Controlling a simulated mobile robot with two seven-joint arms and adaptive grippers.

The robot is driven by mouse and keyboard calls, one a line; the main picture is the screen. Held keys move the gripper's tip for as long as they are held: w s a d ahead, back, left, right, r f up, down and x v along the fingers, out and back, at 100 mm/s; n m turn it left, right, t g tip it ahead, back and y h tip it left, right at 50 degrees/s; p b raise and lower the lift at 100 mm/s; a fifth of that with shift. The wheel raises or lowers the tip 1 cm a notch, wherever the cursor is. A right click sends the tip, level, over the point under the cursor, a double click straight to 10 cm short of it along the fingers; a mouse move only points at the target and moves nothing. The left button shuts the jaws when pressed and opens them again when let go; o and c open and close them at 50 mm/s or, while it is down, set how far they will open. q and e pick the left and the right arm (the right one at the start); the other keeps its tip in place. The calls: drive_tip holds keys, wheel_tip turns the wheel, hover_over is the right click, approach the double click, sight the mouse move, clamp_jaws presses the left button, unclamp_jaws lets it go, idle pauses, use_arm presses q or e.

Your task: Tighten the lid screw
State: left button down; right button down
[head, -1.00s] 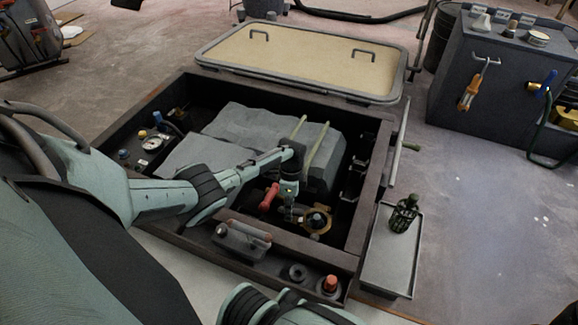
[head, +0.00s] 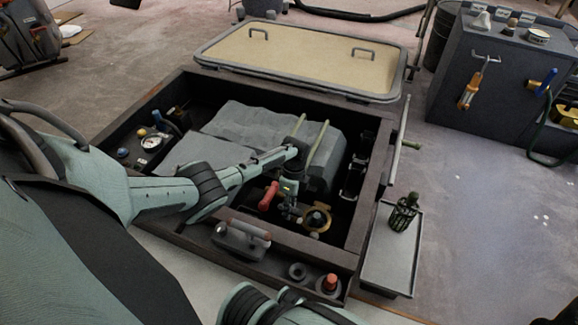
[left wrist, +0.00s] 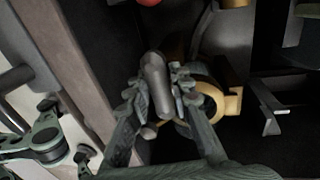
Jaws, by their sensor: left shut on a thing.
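My left gripper (head: 289,208) reaches down into the open hatch box. In the left wrist view, its fingers (left wrist: 160,100) are shut on a grey, rounded bar that appears to be the lid screw's handle (left wrist: 155,82). The fingers hide the lower part of the screw. A brass ring (head: 318,220) lies just right of the gripper, and it also shows beside the fingers in the left wrist view (left wrist: 222,101). Part of my right arm (head: 262,305) shows at the bottom of the head view. The state of its fingers cannot be told.
A red handle (head: 268,196) is close left of the gripper. The box's dark rim (head: 290,262) surrounds the work. A tray (head: 390,260) with a green bottle-like item (head: 403,213) stands to the right.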

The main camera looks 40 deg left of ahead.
use_arm(q)
drive_tip(key=c, duration=1.4)
unclamp_jaws()
drive_tip(key=shift+s+d, duration=0.1)
drive_tip(key=shift+d, duration=0.05)
drive_tip(key=shift+o, duration=0.2)
drive_tip(key=shift+r, duration=0.1)
wheel_tip(320, 180, up, 12)
drive_tip(key=w, duration=0.2)
drive_tip(key=shift+w+a+f, duration=0.2)
drive_tip(key=shift+a, duration=0.1)
